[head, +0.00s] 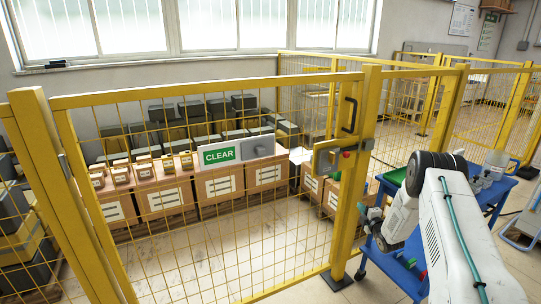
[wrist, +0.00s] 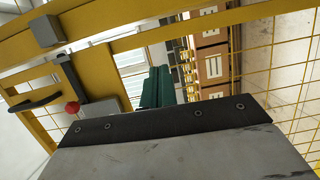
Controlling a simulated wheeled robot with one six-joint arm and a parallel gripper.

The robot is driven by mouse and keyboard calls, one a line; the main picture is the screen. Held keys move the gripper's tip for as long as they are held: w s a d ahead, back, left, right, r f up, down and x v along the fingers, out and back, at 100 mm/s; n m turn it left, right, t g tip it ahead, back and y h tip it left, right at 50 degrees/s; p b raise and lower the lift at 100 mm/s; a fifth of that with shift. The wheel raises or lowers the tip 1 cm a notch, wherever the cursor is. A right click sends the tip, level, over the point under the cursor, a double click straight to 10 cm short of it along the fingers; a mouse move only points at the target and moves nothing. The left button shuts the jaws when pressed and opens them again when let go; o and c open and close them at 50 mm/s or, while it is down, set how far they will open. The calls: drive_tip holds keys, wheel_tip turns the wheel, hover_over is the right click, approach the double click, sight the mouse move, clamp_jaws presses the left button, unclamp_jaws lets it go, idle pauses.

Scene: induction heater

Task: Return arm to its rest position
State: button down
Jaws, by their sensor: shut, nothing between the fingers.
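My gripper shows in the wrist view as two dark green fingers (wrist: 157,88) side by side, shut and empty. They stick out past the grey, black-edged plate of my wrist. In the head view my white arm reaches in from the lower right; I cannot clearly make out its fingers there. The yellow mesh gate (head: 205,92) appears closed against its post (head: 352,190). The grey latch box (head: 327,158) with a red knob (head: 346,154) sits at that post, below a black handle (head: 349,115). The knob (wrist: 72,107) and handle (wrist: 35,100) also show in the wrist view, apart from my fingers.
A blue cart (head: 395,272) stands beside the post, under and behind my arm. Behind the mesh are cardboard boxes (head: 219,187), dark blocks and a green CLEAR sign (head: 219,156). More yellow fencing (head: 485,68) runs at the back right. The floor inside the fence is partly bare.

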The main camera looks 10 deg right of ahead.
drive_tip(key=s+f+m+g+h, duration=0.2)
drive_tip(key=s+f+m+g, duration=0.6)
drive_tip(key=m+g, duration=0.1)
drive_tip(key=s+a+r+m+g, duration=0.4)
drive_tip(key=s+a+r, duration=0.3)
drive_tip(key=s+r, duration=0.5)
drive_tip(key=s+a+r+m+g, duration=0.4)
drive_tip(key=s+a+r, duration=0.3)
drive_tip(key=s+r, duration=0.5)
drive_tip(key=s+a+r+y, duration=0.1)
drive_tip(key=s+a+r, duration=0.7)
drive_tip(key=s+r, duration=0.2)
drive_tip(key=s+a+r+y, duration=0.1)
drive_tip(key=s+a+r, duration=0.7)
drive_tip(key=s+r, duration=0.3)
drive_tip(key=shift+s+a+m+t, duration=0.15)
drive_tip(key=shift+s+m+t, duration=0.2)
drive_tip(key=shift+s, duration=1.4)
